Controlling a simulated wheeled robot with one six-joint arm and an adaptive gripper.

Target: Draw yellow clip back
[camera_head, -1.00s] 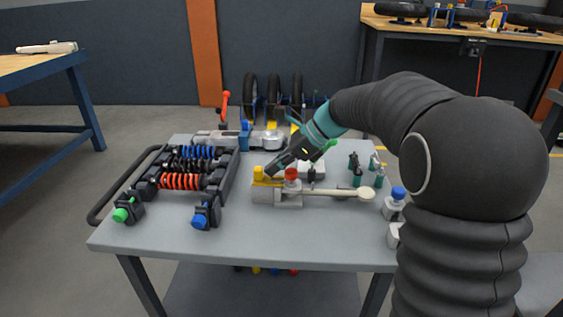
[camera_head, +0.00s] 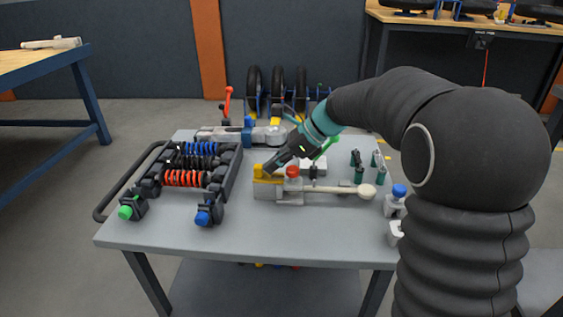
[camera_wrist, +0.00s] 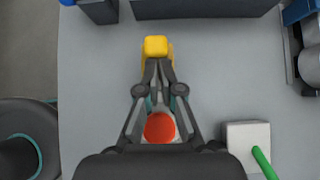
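The yellow clip (camera_head: 259,171) sits at the left end of a grey block-like fixture (camera_head: 290,198) on the table. In the wrist view its yellow top (camera_wrist: 155,46) shows just beyond my fingertips. My gripper (camera_head: 270,170) reaches down to it from the upper right. In the wrist view the two fingers of my gripper (camera_wrist: 158,66) come close together at the clip and look shut on it. The fingertips hide part of the clip, so the exact contact is hard to see.
A red knob (camera_head: 292,172) stands on the fixture right of the clip, and a pale lever (camera_head: 335,190) runs right. A rack of coil springs (camera_head: 187,178) lies to the left. A white block (camera_wrist: 246,141) with a green handle is close by.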

